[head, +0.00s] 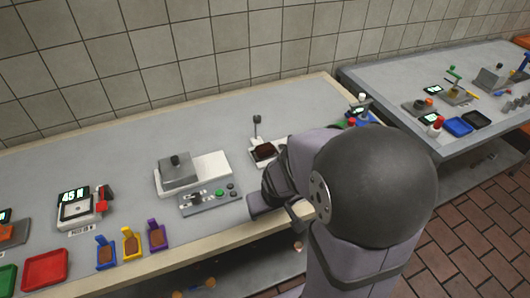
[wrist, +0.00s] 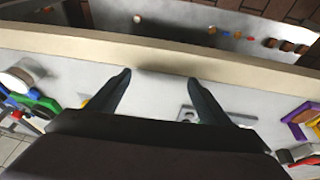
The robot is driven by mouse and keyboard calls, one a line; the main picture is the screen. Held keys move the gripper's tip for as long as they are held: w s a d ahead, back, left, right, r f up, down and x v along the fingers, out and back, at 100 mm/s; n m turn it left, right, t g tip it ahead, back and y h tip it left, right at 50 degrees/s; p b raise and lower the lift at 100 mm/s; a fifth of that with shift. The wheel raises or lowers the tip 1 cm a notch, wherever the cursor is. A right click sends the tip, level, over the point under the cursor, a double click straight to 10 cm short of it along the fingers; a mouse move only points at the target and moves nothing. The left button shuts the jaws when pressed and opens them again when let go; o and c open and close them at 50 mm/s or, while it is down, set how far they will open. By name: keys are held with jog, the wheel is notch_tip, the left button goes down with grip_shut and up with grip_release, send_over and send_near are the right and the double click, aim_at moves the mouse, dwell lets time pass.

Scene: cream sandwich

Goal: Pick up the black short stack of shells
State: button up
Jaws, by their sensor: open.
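My gripper (wrist: 159,77) is open, with two dark fingers spread apart and nothing between them. In the wrist view its tips point toward the counter's pale front edge (wrist: 150,58). In the head view my arm hides most of it. I cannot clearly pick out a black short stack of shells. Blue (head: 105,253), yellow (head: 131,244) and purple (head: 157,237) holders with brown contents stand at the counter's front left. A dark brown piece (head: 265,150) lies on a small white device beside my arm.
A grey press on a white base (head: 205,172) stands mid-counter behind a button panel (head: 210,199). A scale (head: 78,208) and a red tray (head: 45,268) are at the left. A second table (head: 400,75) stands at the right. Small round items (wrist: 250,40) show below the counter edge.

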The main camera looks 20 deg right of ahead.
aim_at(267, 150)
jog(key=w+d+t, duration=0.1)
jog(key=w, duration=0.2)
jog(key=w+d+t+b, duration=0.1)
jog(key=w+d+t, duration=0.2)
jog(key=w+d, duration=0.1)
jog(key=w, duration=0.1)
jog(key=shift+w+f, duration=0.2)
jog(key=shift+w, duration=0.15)
jog(key=w+t, duration=0.1)
jog(key=w+d+r+t+b, duration=0.1)
jog(key=w+t, duration=0.1)
jog(key=w+d+t, duration=0.1)
jog(key=w, duration=0.1)
jog(key=shift+r+y+b, duration=0.3)
jog(key=shift+b, duration=0.05)
jog(key=shift+w+d+r+t, duration=0.2)
jog(key=shift+w+r+t, duration=0.25)
jog(key=shift+t, duration=0.45)
jog(key=shift+p+x, duration=0.85)
jog(key=shift+x, duration=2.7)
jog(key=shift+c, duration=0.3)
jog(key=c, duration=1.2)
jog(key=shift+o, duration=0.2)
jog(key=shift+r, duration=0.1)
